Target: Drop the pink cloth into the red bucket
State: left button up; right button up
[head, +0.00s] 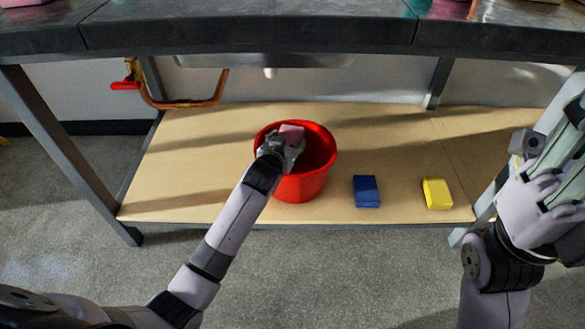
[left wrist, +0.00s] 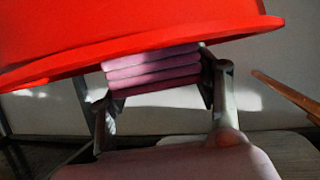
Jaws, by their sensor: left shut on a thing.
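The red bucket (head: 302,184) stands upright on the wooden lower shelf under the workbench. My left gripper (head: 283,146) is at the left part of the bucket's mouth, shut on the pink cloth (head: 291,133). The cloth is a small folded pad and appears over the opening in the head view. In the left wrist view the folded layers of the cloth (left wrist: 152,68) sit between the fingers, and the bucket's red rim (left wrist: 130,42) hides one edge of them. My right gripper (head: 555,155) is at the right edge, away from the bucket; its jaw state is unclear.
A blue block-like item (head: 366,191) and a yellow one (head: 437,193) lie on the shelf (head: 200,150) right of the bucket. The dark bench top (head: 250,35) overhangs the shelf. The shelf left of the bucket is clear.

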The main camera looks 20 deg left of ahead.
pick_arm(q)
jog(key=o, duration=1)
jog(key=v, duration=1.2)
jog(key=shift+d, duration=0.1)
